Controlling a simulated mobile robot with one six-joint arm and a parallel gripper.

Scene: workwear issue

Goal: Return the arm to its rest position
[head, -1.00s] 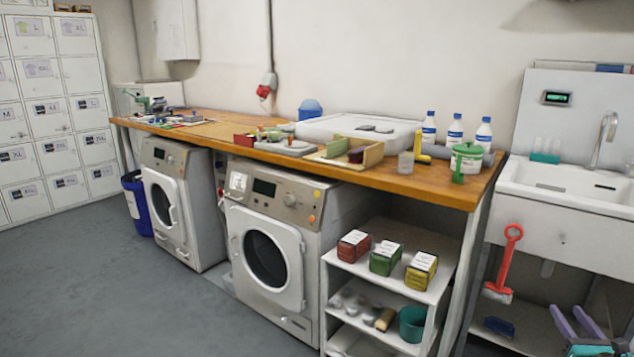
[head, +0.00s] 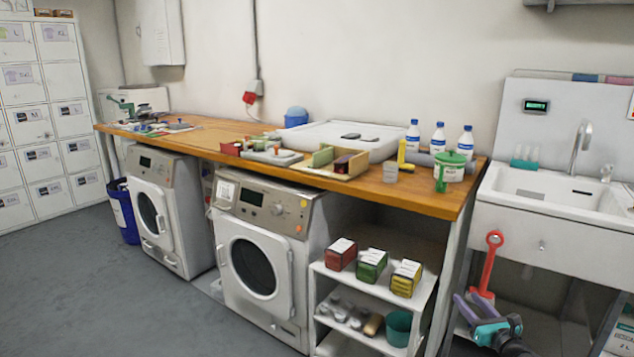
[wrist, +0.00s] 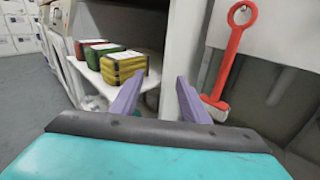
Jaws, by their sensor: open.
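My gripper (head: 467,304) is at the lower right of the head view, in front of the sink unit and just right of the shelf unit. Its two purple fingers stand apart with nothing between them. In the wrist view my gripper (wrist: 156,98) points at the gap between the shelf and the sink unit. Part of the red-handled brush (head: 491,260) is hidden behind the gripper in the head view. In the wrist view the brush (wrist: 231,58) hangs to the right of the fingers, apart from them.
The shelf unit (head: 378,293) holds red, green and yellow boxes and a teal pot. The wooden counter (head: 420,199) above carries bottles, trays and tools. Two washing machines (head: 262,262) stand left of the shelf. The grey floor (head: 90,290) at left is clear.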

